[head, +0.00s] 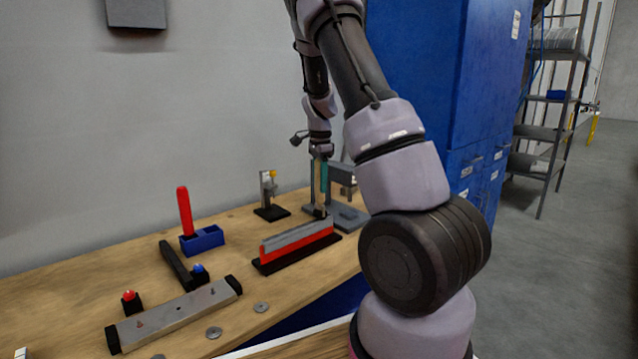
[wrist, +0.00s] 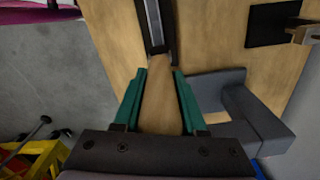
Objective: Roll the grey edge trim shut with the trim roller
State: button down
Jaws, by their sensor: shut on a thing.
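The grey edge trim (head: 298,235) runs along the top of a red panel (head: 300,247) on a black base on the bench. In the wrist view the trim (wrist: 153,22) lies just beyond the fingertips. My gripper (head: 320,182) has teal fingers and points down at the trim's far right end. It is shut on the trim roller, whose tan handle (wrist: 160,95) shows between the fingers (wrist: 160,100). The roller's dark lower end (head: 319,212) is close to the trim's end; I cannot tell whether it touches. The roller wheel itself is not clear.
A grey stand (head: 348,216) is close right of my gripper. A small clamp (head: 270,211) stands behind the trim. A blue block (head: 203,240) with a red handle, a black bar (head: 176,265) and a metal bar (head: 175,312) lie left. Blue cabinets (head: 420,90) rise behind my arm.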

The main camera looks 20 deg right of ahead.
jog(key=shift+d, duration=0.15)
jog(key=shift+w+d, duration=0.25)
jog(key=shift+d, duration=0.35)
jog(key=shift+w+d, duration=0.2)
jog(key=shift+d, duration=0.4)
